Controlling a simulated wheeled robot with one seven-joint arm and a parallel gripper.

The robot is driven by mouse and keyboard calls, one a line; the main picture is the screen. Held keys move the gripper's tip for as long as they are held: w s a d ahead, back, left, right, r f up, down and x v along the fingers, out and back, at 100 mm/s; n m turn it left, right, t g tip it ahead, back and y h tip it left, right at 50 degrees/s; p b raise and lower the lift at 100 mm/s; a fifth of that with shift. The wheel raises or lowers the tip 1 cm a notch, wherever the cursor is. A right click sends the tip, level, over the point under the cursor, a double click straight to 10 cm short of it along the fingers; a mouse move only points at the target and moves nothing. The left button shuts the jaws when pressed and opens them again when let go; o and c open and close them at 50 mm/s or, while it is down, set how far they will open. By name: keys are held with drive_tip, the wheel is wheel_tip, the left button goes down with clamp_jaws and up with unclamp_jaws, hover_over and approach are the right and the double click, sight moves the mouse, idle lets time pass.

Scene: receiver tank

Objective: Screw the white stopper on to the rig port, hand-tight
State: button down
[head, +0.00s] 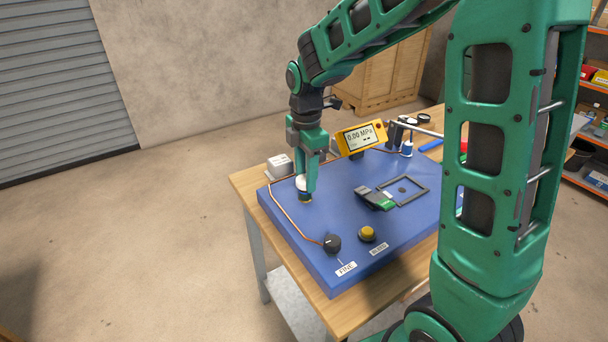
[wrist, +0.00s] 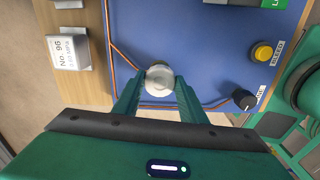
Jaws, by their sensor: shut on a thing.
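My gripper (head: 306,186) points straight down over the left part of the blue rig panel (head: 335,235). Its fingers are shut on the white stopper (head: 301,182), one on each side. In the wrist view, the round pale top of the stopper (wrist: 159,77) shows between the fingertips (wrist: 159,84). Just below the stopper in the head view is the small brass-coloured rig port (head: 305,199), partly hidden by the gripper. The stopper looks upright and in line over the port. I cannot tell how far it is seated.
A copper pipe (head: 284,207) runs along the panel to a black knob (head: 332,243). A yellow button (head: 367,233) is beside it. A yellow gauge (head: 361,138) reads 0.00 MPa. A white block (head: 279,166) stands on the wooden table left of the panel.

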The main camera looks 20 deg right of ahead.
drive_tip(key=m, duration=0.4)
drive_tip(key=shift+w+a, duration=0.1)
drive_tip(key=c, duration=1.5)
unclamp_jaws()
drive_tip(key=shift+m, duration=0.9)
drive_tip(key=o, duration=0.5)
drive_tip(key=shift+c, duration=0.2)
drive_tip(key=shift+r, duration=3.5)
